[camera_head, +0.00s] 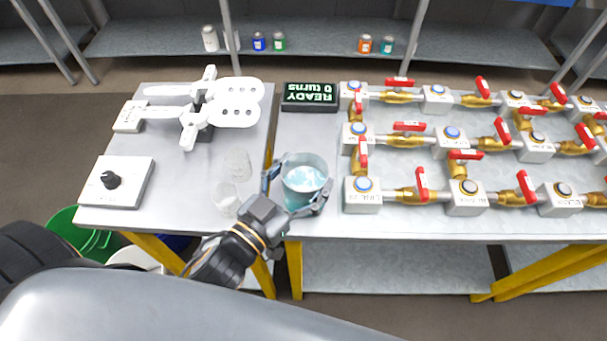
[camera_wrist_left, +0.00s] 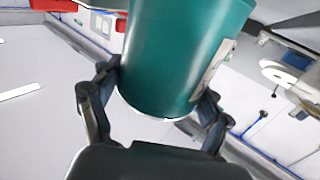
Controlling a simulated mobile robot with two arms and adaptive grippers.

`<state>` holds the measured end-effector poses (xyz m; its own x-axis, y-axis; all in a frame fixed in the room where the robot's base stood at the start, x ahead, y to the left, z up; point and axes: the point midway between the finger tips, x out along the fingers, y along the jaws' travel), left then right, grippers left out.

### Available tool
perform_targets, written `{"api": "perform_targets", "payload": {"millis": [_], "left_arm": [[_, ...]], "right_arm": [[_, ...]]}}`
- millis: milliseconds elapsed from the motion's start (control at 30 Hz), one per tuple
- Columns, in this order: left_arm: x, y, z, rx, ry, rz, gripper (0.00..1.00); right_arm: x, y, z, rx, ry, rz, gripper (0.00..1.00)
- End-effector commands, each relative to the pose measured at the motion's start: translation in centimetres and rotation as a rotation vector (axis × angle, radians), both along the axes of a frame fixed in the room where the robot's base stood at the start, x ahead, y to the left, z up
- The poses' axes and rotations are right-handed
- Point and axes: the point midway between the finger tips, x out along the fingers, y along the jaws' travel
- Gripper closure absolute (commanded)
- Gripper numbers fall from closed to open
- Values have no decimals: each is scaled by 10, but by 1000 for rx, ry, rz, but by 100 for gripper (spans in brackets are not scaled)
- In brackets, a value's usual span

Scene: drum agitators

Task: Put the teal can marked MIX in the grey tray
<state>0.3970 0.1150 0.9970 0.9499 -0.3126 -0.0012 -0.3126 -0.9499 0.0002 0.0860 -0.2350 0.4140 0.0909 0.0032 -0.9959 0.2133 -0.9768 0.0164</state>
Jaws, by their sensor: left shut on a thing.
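The teal can (camera_head: 304,184) is between the fingers of my left gripper (camera_head: 298,183), which is shut on it near the front edge of the tables. Its top is open and shows pale blue and white inside. In the left wrist view the can (camera_wrist_left: 178,60) fills the upper middle, with a finger on each side. A pale label (camera_wrist_left: 212,75) shows partly on its right side, but its text is not readable. I cannot make out a grey tray in either view. My right gripper is not in view.
Brass valves with red handles (camera_head: 407,127) fill the right table. A black READY display (camera_head: 310,96) stands behind the can. Two clear glasses (camera_head: 238,164), a white paddle device (camera_head: 213,112) and a knob box (camera_head: 116,181) stand on the left table. Small cans (camera_head: 259,41) line the back shelf.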

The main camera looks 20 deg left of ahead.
Motion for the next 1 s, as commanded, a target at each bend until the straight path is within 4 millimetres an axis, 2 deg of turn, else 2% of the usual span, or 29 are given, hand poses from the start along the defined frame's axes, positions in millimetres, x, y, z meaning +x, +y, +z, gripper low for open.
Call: {"api": "perform_targets", "payload": {"millis": [433, 467, 533, 567, 1000], "left_arm": [[0, 0, -8, -1, -4, -1, 76], [0, 0, -9, 0, -1, 0, 18], [0, 0, -8, 0, -1, 0, 4], [0, 0, -8, 0, 0, 0, 0], [-1, 0, -6, -1, 0, -1, 0]], "right_arm": [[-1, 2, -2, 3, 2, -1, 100], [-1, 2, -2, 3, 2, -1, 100], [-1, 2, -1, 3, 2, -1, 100], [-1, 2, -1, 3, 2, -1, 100], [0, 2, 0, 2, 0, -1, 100]]}}
